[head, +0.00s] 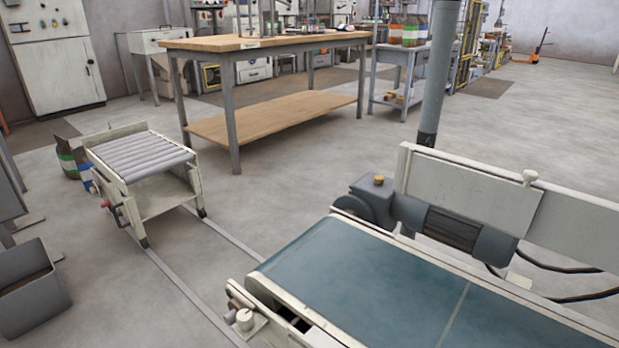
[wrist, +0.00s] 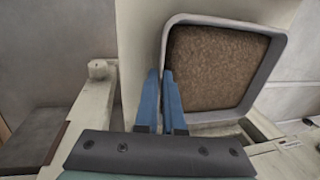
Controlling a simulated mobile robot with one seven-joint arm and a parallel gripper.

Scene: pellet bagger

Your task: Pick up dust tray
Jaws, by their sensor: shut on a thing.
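In the wrist view, the dust tray (wrist: 230,21) is a grey rounded-corner tray filled with brown, grainy dust. It lies to the right of my gripper, with its open face toward the camera. My gripper (wrist: 160,76) has two blue fingers close together at the tray's left wall, and it is shut on that wall. The fingers hide part of the wall. Whether the tray's underside rests on anything cannot be seen. Neither my gripper nor this tray is visible in the head view.
Pale machine framework with a knob (wrist: 97,69) stands left of the fingers. In the head view, a blue belt conveyor (head: 370,285) fills the lower right. A roller stand (head: 150,160), wooden workbench (head: 270,120) and grey bin (head: 45,300) stand beyond open floor.

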